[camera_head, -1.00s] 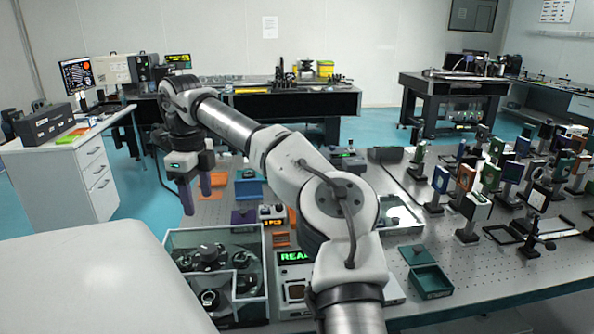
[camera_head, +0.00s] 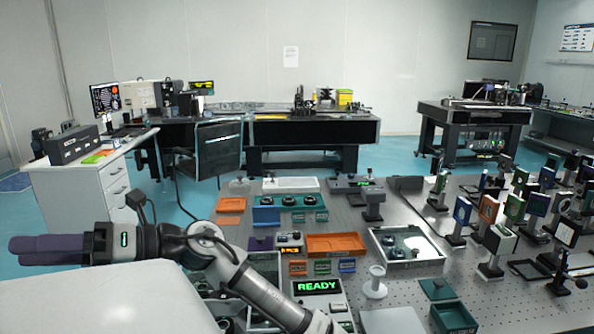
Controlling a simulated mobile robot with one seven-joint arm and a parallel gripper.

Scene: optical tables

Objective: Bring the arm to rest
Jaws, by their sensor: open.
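My arm (camera_head: 255,290) is folded low across the front left of the view. My gripper (camera_head: 22,247) points to the left, with its purple fingers roughly level. It is open and I see nothing between the fingers, which partly overlap from this side. It lies just beyond the pale surface at the lower left, away from the optical table's parts. The forearm hides some of the table's near left corner.
The perforated optical table (camera_head: 400,290) bears an orange tray (camera_head: 335,245), a blue holder (camera_head: 268,215), a grey tray (camera_head: 405,247), a READY device (camera_head: 318,287) and a green box (camera_head: 453,317). Several optic mounts crowd the right. A chair (camera_head: 218,150) stands behind.

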